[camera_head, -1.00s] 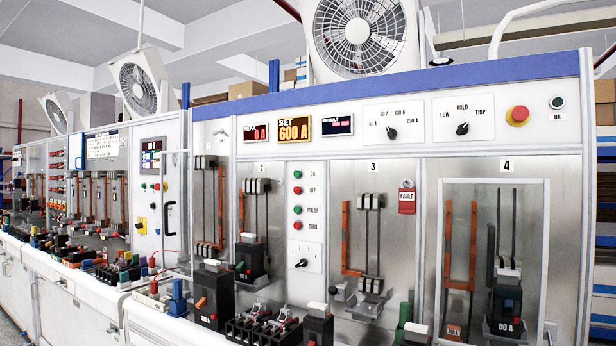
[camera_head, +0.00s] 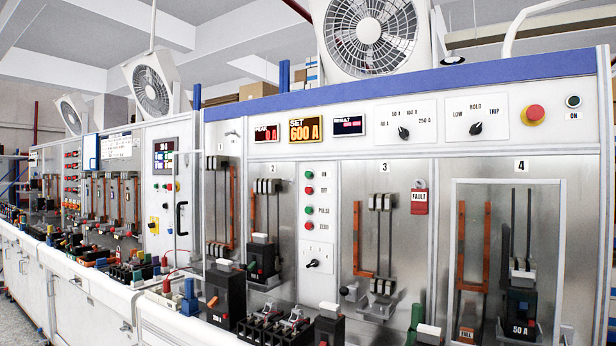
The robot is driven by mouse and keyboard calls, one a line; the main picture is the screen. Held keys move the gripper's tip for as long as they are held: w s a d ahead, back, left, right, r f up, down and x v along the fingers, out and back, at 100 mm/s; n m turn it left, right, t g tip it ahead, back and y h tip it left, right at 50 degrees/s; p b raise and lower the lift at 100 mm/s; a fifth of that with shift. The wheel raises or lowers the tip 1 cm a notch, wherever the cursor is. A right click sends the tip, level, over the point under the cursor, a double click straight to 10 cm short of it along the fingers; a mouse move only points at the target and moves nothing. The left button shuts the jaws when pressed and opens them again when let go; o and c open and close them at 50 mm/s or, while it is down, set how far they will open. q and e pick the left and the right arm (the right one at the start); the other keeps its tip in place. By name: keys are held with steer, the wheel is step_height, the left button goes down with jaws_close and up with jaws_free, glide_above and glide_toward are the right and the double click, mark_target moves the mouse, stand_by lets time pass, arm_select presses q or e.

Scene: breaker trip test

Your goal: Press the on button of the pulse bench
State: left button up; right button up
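The pulse bench (camera_head: 440,153) is the tall grey-white panel with a blue top edge, filling the middle and right. A green button (camera_head: 309,174) labelled ON tops a column of buttons between bays 2 and 3. Below it are a red OFF button (camera_head: 309,190), a green PULSE button (camera_head: 309,210) and a red ZERO button (camera_head: 309,228). Another round button or lamp (camera_head: 573,101), dark with a pale rim, sits at the upper right above a second ON label. The SET display (camera_head: 305,129) reads 600 A. Neither gripper is in view.
A red emergency-stop button (camera_head: 533,115) is left of the upper-right ON fitting. Rotary knobs (camera_head: 404,133) sit along the upper panel. Several black breakers (camera_head: 226,292) stand on the front ledge. A clear-fronted frame (camera_head: 508,181) surrounds bay 4.

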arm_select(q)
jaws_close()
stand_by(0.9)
